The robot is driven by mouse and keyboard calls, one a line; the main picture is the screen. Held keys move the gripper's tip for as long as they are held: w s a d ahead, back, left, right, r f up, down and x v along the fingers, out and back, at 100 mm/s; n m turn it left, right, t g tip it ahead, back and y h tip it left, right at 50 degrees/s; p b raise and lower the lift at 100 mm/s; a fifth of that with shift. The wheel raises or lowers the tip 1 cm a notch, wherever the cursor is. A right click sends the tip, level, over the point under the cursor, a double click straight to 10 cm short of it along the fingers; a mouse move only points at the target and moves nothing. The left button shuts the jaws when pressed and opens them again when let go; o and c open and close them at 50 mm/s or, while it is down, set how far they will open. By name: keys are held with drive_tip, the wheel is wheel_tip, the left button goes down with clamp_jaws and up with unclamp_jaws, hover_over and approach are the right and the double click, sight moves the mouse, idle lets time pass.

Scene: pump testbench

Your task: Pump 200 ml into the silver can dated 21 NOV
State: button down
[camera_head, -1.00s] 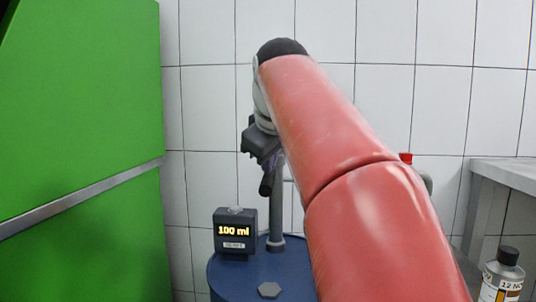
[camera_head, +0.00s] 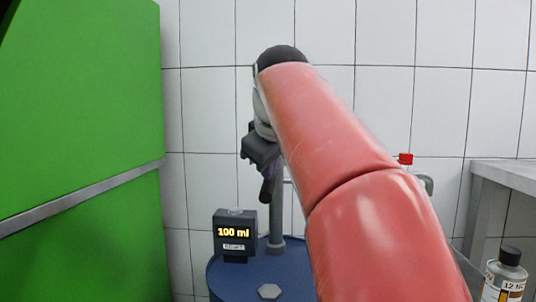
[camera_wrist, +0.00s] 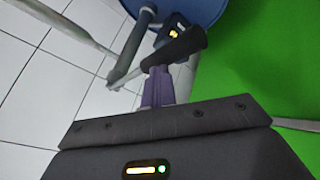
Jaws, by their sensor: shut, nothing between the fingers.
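The pump handle is a dark grip (camera_head: 267,189) beside a grey post (camera_head: 278,215) on a blue drum (camera_head: 245,278). My gripper (camera_head: 269,167) is shut and empty, pointing down at the handle. In the wrist view, its purple fingertips (camera_wrist: 158,72) meet or nearly meet the handle's black grip (camera_wrist: 188,46); I cannot tell if they touch. The display (camera_head: 235,233) on the drum reads 100 ml. A silver can (camera_head: 505,277) with a black cap stands at the lower right; its cut-off label reads "12 NO". No can dated 21 NOV is in view.
A green cabinet (camera_head: 80,120) fills the left side. A grey bench (camera_head: 510,178) stands at the right. A red cap (camera_head: 405,159) shows behind my red arm, which hides much of the middle. White tiled wall is behind.

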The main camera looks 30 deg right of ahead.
drive_tip(key=shift+s+a+f+b, duration=0.1)
drive_tip(key=shift+s+f+b, duration=0.05)
drive_tip(key=shift+f+b, duration=1.35)
idle(1.2)
drive_tip(key=shift+p, duration=0.3)
idle(0.3)
wheel_tip(320, 180, up, 10)
drive_tip(key=w+p, duration=0.1)
drive_tip(key=p, duration=0.9)
drive_tip(key=shift+d+p, duration=0.3)
drive_tip(key=shift+p, duration=0.1)
idle(0.4)
wheel_tip(320, 180, up, 5)
drive_tip(key=p, duration=0.2)
hover_over(269, 183)
drive_tip(key=w, duration=0.1)
drive_tip(key=shift+d, duration=0.35)
idle(0.5)
